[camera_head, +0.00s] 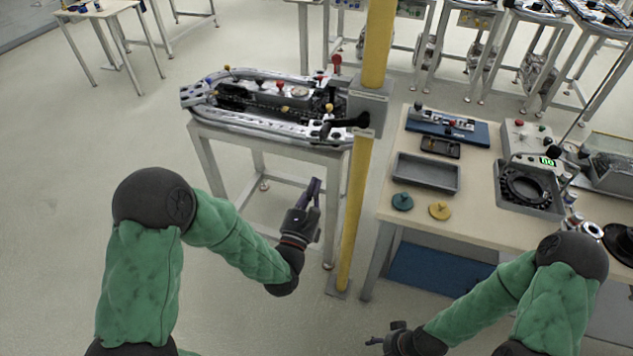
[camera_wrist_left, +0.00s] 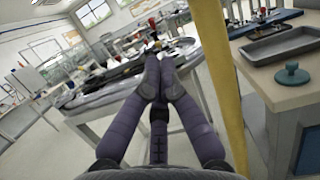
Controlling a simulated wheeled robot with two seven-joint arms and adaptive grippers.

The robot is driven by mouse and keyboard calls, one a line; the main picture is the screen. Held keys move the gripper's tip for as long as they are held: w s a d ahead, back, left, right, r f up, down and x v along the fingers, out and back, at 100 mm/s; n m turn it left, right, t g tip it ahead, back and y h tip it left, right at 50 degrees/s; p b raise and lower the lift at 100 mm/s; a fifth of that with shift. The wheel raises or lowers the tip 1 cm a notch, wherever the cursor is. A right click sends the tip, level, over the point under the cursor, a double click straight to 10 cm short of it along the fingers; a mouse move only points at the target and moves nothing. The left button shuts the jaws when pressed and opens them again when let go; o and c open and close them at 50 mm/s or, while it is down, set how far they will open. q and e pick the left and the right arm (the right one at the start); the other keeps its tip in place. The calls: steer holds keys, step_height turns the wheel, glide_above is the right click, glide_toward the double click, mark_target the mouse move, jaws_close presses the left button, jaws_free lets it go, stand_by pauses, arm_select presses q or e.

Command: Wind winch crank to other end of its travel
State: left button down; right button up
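A grey winch-like box (camera_head: 369,104) is fixed on the yellow post at the right end of the ring-track table. A black crank-like arm (camera_head: 346,122) reaches left from it, over the track's right end. Whether this is the winch crank's handle is hard to tell. My left gripper (camera_head: 314,186) is below and in front of it, beside the table's front right leg, apart from it. Its fingers come together at the tips with nothing between them, as the left wrist view (camera_wrist_left: 160,62) also shows. My right gripper (camera_head: 374,341) is low at the bottom, its fingers too small to judge.
The yellow post (camera_head: 352,215) stands upright just right of my left gripper. The ring track (camera_head: 225,105) lies on its table (camera_head: 200,140). A workbench (camera_head: 388,205) to the right carries a grey tray (camera_head: 427,174), discs and devices. The floor in front of the track table is clear.

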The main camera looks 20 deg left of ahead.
mark_target(345, 126)
arm_select(q)
steer(key=w+r, duration=0.6)
steer(key=w, duration=0.1)
steer(key=shift+w+b, duration=0.3)
steer(key=shift+w, duration=0.1)
steer(key=shift+w+m, duration=0.1)
steer(key=shift+m, duration=0.2)
